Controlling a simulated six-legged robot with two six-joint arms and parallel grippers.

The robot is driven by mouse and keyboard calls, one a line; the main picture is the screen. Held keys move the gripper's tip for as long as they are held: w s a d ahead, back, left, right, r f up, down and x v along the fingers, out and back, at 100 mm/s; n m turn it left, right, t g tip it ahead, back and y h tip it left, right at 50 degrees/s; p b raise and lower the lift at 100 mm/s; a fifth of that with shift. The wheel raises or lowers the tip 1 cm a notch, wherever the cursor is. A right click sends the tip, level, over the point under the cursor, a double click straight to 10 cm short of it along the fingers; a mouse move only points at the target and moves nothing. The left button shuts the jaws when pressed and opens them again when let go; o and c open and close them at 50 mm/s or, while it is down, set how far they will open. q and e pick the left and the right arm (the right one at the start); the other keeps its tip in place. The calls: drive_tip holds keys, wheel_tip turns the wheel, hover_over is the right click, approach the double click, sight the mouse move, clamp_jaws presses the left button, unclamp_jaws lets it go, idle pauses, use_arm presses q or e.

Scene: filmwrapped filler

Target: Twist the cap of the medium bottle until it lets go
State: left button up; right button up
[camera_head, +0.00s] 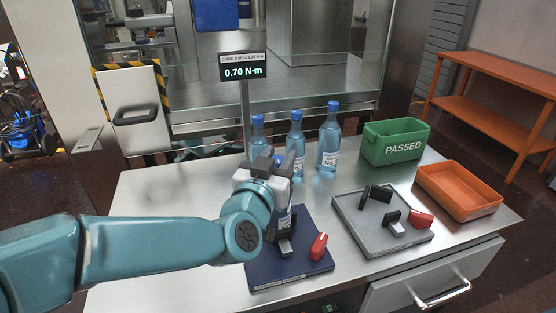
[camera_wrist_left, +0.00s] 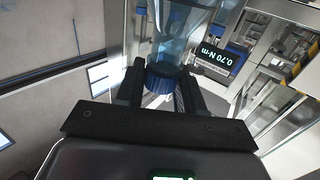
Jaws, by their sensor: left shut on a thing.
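My left gripper (camera_head: 280,166) is over the dark blue base plate (camera_head: 303,264) and shut on a blue cap. In the left wrist view the cap (camera_wrist_left: 160,78) sits between the two dark fingers, on the neck of a clear bluish bottle (camera_wrist_left: 184,28). In the head view most of that bottle (camera_head: 285,216) is hidden behind my gripper and wrist. It appears upright on the plate, with a red-handled clamp (camera_head: 318,246) beside it. I cannot tell its size from these views. My right gripper is not in view.
Capped bottles stand behind my gripper: one left (camera_head: 258,136), one middle (camera_head: 295,146), one right (camera_head: 328,138). A display (camera_head: 243,72) reads 0.70 N·m. A grey clamp plate (camera_head: 372,240), green PASSED bin (camera_head: 395,145) and orange tray (camera_head: 458,194) are right. The table's left is clear.

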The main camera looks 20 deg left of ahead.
use_arm(q)
drive_tip(key=shift+r+n+y+p, duration=0.15)
drive_tip(key=shift+n+y+p, duration=0.5)
drive_tip(key=shift+y, duration=0.45)
drive_tip(key=o, duration=0.9)
drive_tip(key=s+b, duration=0.1)
drive_tip(key=s, duration=0.4)
drive_tip(key=s+d+b, duration=0.1)
drive_tip(key=s, duration=0.5)
drive_tip(key=s+d+b, duration=0.1)
drive_tip(key=s, duration=0.4)
drive_tip(key=shift+s, duration=0.15)
